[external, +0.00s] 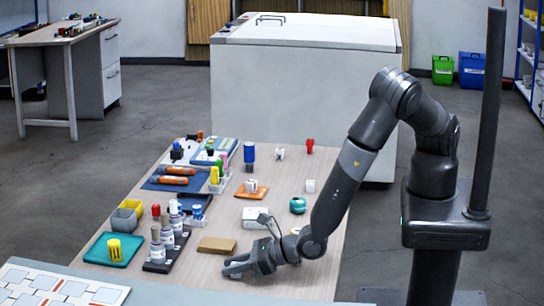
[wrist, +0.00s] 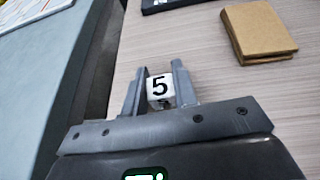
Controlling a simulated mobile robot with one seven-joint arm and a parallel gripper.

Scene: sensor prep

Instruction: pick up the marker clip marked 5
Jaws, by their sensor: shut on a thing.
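The marker clip marked 5 (wrist: 159,87) is a small white piece with a black 5 on its face. In the wrist view it sits between the two fingers of my gripper (wrist: 156,90), which is shut on it. In the external view my gripper (external: 232,267) is low at the near edge of the wooden table (external: 322,225). The clip is hard to make out there, mostly hidden by the fingers. I cannot tell whether it touches the tabletop.
A brown block (external: 217,245) lies just beyond my gripper, also in the wrist view (wrist: 259,31). A black rack of bottles (external: 166,250) stands to its left, with a teal tray (external: 112,250) farther left. A white device (external: 255,218) and a teal tape roll (external: 298,205) stand behind.

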